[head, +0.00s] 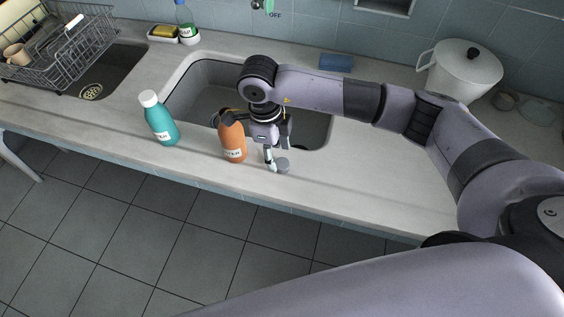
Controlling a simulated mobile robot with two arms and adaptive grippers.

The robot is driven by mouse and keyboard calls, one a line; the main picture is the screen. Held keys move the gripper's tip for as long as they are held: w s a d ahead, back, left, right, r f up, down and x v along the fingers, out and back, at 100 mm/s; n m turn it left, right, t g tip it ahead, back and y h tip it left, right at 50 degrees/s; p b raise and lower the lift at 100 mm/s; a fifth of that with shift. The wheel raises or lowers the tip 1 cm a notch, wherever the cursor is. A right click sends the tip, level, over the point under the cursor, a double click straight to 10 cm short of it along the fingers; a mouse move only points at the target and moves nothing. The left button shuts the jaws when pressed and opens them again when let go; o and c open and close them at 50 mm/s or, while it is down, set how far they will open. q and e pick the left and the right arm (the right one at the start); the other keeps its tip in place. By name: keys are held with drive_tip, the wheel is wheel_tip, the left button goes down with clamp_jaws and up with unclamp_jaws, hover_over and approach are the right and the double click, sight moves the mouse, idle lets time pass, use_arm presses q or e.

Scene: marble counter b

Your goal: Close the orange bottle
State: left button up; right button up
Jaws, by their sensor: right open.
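The orange bottle (232,142) stands upright near the front edge of the counter, with a white label. Its top is partly hidden by dark parts of my right gripper, so I cannot tell whether a cap is on it. My right gripper (277,157) is open, pointing down just to the right of the bottle. A small grey round piece, which looks like a cap (282,165), lies on the counter at its fingertips. I cannot tell whether the fingers touch it. My left gripper is not in view.
A teal bottle (159,121) with a white cap stands to the left on the counter (370,180). The sink (190,97) lies behind the orange bottle. A white pot (462,70) is at the back right, a dish rack (60,50) at the far left.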

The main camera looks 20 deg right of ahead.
sight(281, 166)
drive_tip(key=f, duration=0.2)
drive_tip(key=d+f+p, duration=0.1)
drive_tip(key=shift+s+f, duration=0.3)
drive_tip(key=shift+s, duration=0.05)
drive_tip(key=shift+f, duration=0.35)
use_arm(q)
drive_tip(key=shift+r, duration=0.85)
use_arm(e)
drive_tip(key=shift+c, duration=0.6)
drive_tip(key=c, duration=0.5)
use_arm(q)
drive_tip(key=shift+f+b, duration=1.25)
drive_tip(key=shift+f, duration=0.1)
use_arm(e)
drive_tip(key=shift+r, duration=10.05)
